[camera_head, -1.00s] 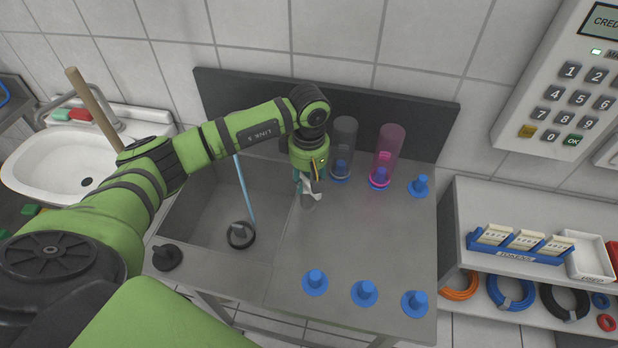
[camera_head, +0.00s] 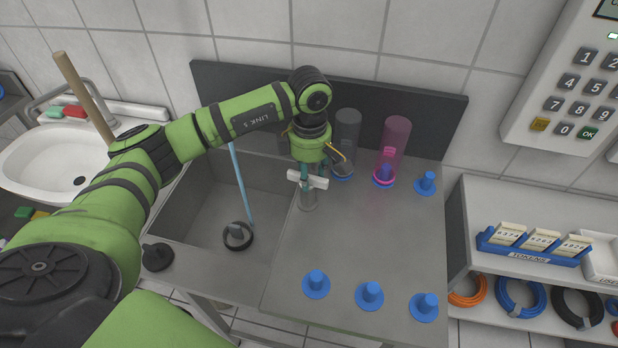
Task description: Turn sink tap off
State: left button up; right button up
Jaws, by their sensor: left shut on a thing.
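My left gripper (camera_head: 307,182) points down at the sink unit, shut on a white bar-shaped tap handle (camera_head: 321,183). The handle sits on top of a short grey post (camera_head: 308,200) on the steel counter, right of the basin. A thin light-blue stream (camera_head: 240,178) runs down into the steel sink basin (camera_head: 205,205), ending by a dark round drain piece (camera_head: 238,236). The spout is hidden behind my left arm. My right gripper is not in view.
A clear grey tube (camera_head: 347,130) and a pink tube (camera_head: 396,140) stand behind and right of the gripper. Several blue pegs (camera_head: 369,294) stand on the counter. A shelf with a token rack (camera_head: 533,252) is at right. The counter's middle is clear.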

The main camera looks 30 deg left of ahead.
pick_arm(q)
jog(key=shift+w+r+n, duration=0.15)
jog(key=shift+w+n, duration=0.05)
jog(key=shift+n, duration=0.3)
jog(key=o, duration=0.9)
jog(key=shift+a, duration=0.1)
jog(key=shift+w, duration=0.1)
jog(key=shift+b, duration=0.3)
notch_tip(320, 180, up, 12)
jog(key=shift+f, duration=0.1)
